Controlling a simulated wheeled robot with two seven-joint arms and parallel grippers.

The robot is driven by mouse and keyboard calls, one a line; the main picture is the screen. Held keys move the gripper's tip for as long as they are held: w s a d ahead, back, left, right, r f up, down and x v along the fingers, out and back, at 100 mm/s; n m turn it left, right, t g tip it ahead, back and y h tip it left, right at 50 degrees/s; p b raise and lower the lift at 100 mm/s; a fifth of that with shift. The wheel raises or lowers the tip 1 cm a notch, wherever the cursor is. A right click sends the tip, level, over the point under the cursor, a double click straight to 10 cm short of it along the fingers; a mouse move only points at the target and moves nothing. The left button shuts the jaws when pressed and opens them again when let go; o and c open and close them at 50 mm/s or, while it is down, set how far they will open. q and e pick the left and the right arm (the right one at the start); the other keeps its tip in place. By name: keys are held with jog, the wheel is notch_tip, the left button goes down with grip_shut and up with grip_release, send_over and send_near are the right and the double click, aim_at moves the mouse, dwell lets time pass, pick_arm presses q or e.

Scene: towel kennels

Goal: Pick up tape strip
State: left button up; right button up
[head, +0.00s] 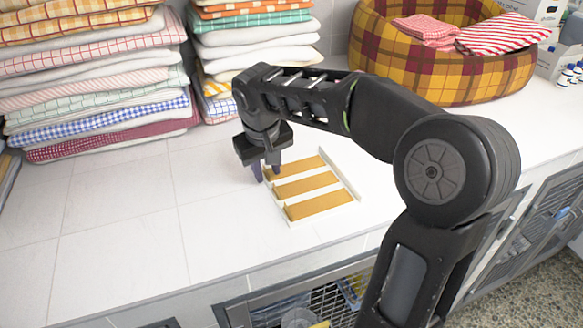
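Several golden-brown tape strips lie side by side in a shallow white holder on the counter: a far strip (300,167), a middle strip (306,185) and a near strip (319,203). The holder has a pale rim (340,172). My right gripper (267,175) points down at the left end of the far strip. Its two dark fingers are a little apart, with a narrow gap between them. The fingers hide part of that strip's end; I cannot tell whether they touch it. My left gripper is not visible.
Tall stacks of folded towels (95,95) and (255,40) stand at the back left. A plaid pet bed (440,70) with folded cloths stands at the back right, near small bottles (570,75). The white tiled counter (120,220) is clear at left. Wire kennels (310,300) are below its front edge.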

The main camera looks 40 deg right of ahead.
grip_shut()
dwell(0.3)
jog(key=shift+r, duration=0.15)
notch_tip(320, 180, up, 10)
dwell(0.4)
dwell(0.6)
jog(key=shift+r+p, duration=1.75)
jog(key=shift+r, duration=0.15)
